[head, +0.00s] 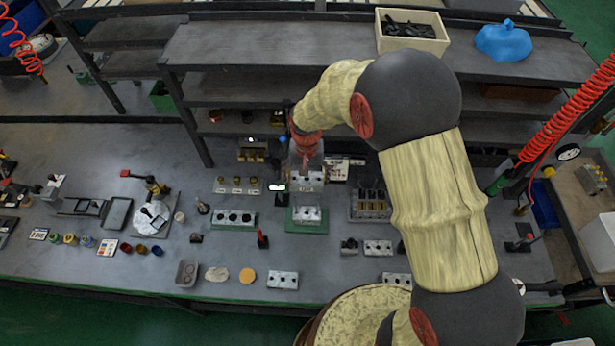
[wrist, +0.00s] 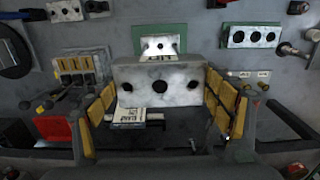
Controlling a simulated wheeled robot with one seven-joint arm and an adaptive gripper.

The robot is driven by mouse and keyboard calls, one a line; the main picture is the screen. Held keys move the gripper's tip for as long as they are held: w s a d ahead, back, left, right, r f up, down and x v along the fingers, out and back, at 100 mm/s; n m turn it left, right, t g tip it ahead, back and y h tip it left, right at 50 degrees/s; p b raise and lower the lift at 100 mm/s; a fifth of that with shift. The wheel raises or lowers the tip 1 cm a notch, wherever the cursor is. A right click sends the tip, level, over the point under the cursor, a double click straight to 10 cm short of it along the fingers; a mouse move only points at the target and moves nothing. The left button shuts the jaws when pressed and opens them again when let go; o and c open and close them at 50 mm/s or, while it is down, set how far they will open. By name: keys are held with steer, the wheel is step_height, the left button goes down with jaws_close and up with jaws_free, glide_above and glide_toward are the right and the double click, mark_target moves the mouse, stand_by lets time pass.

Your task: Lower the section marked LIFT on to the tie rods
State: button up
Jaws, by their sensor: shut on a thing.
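My gripper (head: 307,160) is shut on a pale metal section with a row of round holes (wrist: 158,84); yellow pads (wrist: 164,105) flank its two ends in the wrist view. In the head view the held section (head: 311,178) hangs behind a smaller-looking metal block (head: 307,213) on a green base plate (head: 306,227). The wrist view shows that block (wrist: 160,44) and green plate (wrist: 140,42) beyond the held section, partly hidden by it. I cannot make out the tie rods.
A second holed block on a green plate (head: 234,218) stands to the left. A dark rack with brass-coloured parts (head: 371,204) stands to the right. A printed card (head: 338,169) lies behind. Loose holed blocks (head: 283,280) lie nearer the front, with bare bench between.

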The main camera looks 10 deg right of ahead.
steer(key=shift+f, duration=0.1)
steer(key=shift+f+b, duration=1.9)
steer(key=shift+f, duration=0.9)
steer(key=shift+f+b, duration=3.6)
steer(key=shift+f, duration=1.95)
